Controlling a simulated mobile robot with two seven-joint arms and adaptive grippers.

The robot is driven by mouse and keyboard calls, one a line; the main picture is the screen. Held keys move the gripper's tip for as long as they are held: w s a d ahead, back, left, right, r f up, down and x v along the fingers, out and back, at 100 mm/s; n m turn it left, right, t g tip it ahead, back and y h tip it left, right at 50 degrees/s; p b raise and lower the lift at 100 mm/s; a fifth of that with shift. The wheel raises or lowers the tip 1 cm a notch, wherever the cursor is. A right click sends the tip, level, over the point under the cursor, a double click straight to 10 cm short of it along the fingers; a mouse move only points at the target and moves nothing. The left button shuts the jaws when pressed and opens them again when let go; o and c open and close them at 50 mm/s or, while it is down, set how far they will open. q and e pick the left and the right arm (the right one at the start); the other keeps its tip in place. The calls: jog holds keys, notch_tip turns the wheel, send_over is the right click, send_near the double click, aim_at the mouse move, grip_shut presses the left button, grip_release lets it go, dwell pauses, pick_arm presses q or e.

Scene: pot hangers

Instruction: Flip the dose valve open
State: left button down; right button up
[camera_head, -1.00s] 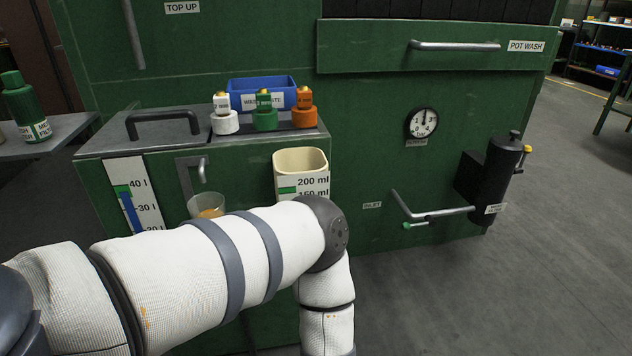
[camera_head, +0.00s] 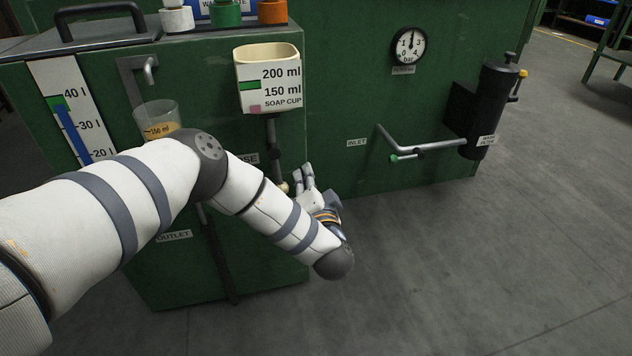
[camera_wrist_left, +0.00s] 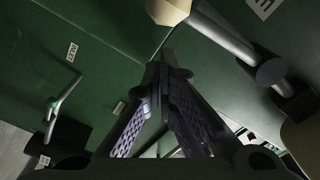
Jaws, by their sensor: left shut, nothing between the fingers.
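In the head view the soap cup (camera_head: 267,75) is on the front of the green cabinet, with a dark pipe (camera_head: 271,135) running down below it. A label ending in "OSE" (camera_head: 247,158) is partly hidden by my arm. A small cream knob (camera_head: 284,187) shows low by the pipe; a cream knob on a grey stem (camera_wrist_left: 170,8) is at the top of the left wrist view. My left gripper (camera_head: 303,171) is just right of the knob, its shut, empty fingertips (camera_wrist_left: 160,68) below the knob in the wrist view. Whether they touch is unclear. My right gripper is out of view.
The inlet pipe (camera_head: 428,148) with its green tip sticks out to the right, by a black cylinder (camera_head: 490,110). A clear beaker (camera_head: 157,118) is left of the soap cup. Open floor (camera_head: 450,270) lies in front at right.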

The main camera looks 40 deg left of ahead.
pick_arm(q)
jog(key=shift+s+a+f, duration=0.25)
jog(key=shift+s+f, duration=0.1)
jog(key=shift+s, duration=0.35)
jog(key=shift+s+a+f+m+p, duration=0.1)
jog(key=shift+s+a+m+p, duration=0.15)
jog(key=shift+s+m+p, duration=0.35)
jog(key=shift+s+a+f, duration=0.2)
jog(key=shift+f, duration=0.2)
